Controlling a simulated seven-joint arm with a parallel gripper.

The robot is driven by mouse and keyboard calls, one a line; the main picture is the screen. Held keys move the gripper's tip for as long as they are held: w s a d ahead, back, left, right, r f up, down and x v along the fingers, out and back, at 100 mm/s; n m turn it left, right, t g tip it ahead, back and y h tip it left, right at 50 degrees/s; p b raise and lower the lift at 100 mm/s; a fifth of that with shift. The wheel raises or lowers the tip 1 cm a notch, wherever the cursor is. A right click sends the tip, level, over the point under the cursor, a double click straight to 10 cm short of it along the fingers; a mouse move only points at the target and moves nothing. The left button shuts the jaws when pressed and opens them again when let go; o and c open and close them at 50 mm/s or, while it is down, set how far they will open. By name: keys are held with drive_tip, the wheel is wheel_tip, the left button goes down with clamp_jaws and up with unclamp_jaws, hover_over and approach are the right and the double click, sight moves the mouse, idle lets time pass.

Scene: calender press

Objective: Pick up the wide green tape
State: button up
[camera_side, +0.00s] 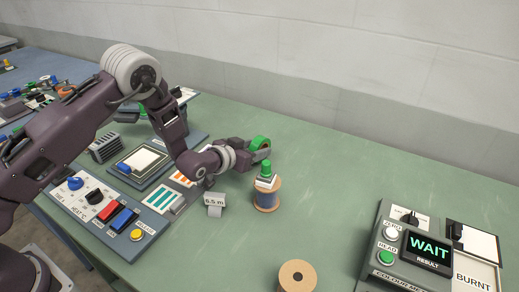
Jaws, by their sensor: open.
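A green tape ring (261,142) shows at the far end of my gripper (260,151), right at the fingers. It is partly hidden by them, and I cannot tell whether they touch it. My gripper is open and points right, low over the green table. Another green item (266,167) stands on a white piece on top of a wooden spool (267,199) with a dark blue winding, just in front of the gripper. I cannot tell the tape's width exactly.
A colour meter (420,250) reading WAIT stands at the right. A second wooden spool (297,276) is at the front edge. A control panel (112,212) with knobs and buttons and a "6.5 m" tag (215,201) are left. The table right of the gripper is clear.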

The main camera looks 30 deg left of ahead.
sight(265, 145)
drive_tip(key=x, duration=0.5)
drive_tip(key=shift+w+f, duration=0.1)
drive_tip(key=shift+w, duration=0.15)
clamp_jaws()
